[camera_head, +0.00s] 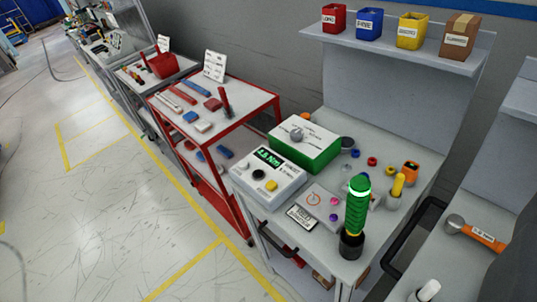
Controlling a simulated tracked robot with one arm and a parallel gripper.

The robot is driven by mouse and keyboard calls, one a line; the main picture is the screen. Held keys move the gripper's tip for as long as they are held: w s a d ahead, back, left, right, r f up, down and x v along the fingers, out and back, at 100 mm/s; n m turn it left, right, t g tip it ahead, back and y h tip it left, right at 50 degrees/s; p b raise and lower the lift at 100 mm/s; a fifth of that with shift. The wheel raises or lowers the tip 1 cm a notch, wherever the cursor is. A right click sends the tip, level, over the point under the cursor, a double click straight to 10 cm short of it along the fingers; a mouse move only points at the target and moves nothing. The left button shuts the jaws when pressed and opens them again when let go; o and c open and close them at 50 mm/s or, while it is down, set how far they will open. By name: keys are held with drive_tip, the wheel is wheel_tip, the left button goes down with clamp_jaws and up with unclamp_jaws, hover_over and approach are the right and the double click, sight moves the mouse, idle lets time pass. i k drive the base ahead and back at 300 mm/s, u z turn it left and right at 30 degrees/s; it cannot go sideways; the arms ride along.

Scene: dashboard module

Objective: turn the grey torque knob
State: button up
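A grey knob (297,134) sits on the white top of a green box (313,158) on the grey workbench. In front of it is a pale module (283,192) with a lit green display (269,157) that seems to read in Nm. This module also bears a dark round knob (258,173) and a yellow button (271,185). I cannot read a label that names the torque knob. My gripper is not recognisable in this view, and nothing is seen touching the grey knob.
A green ribbed tool (357,210) stands upright at the bench's front right. Small coloured parts lie behind it. A shelf (390,48) with several bins is above. A red cart (262,100) stands to the left. The floor (120,220) at left is clear.

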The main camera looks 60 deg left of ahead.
sight(295, 135)
drive_tip(key=z, duration=0.05)
drive_tip(key=k, duration=0.6)
drive_tip(key=u, duration=0.6)
drive_tip(key=i, duration=1.55)
drive_tip(key=z, duration=0.45)
